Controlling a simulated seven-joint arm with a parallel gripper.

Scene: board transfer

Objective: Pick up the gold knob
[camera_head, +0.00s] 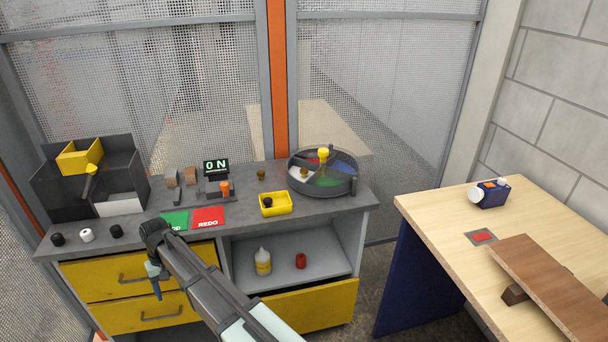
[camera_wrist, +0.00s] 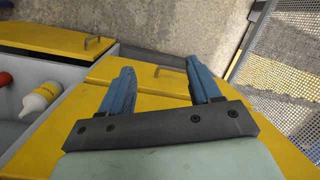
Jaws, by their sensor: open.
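A small gold-brown knob (camera_head: 261,175) stands on the grey countertop, behind the yellow tray and left of the round divided tray. It is not visible in the wrist view. My gripper (camera_head: 156,290) hangs in front of the yellow drawers, below the countertop edge, to the left of and lower than the knob. In the wrist view my gripper (camera_wrist: 158,68) has its two blue fingers spread apart with nothing between them.
A yellow tray (camera_head: 286,208) holds a black knob. The round tray (camera_head: 351,187) has coloured sections and a yellow-topped piece. Green and red (camera_head: 209,217) pads lie near the counter front. Black and white knobs (camera_head: 87,235) stand left. A bottle (camera_head: 263,262) stands on the shelf below.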

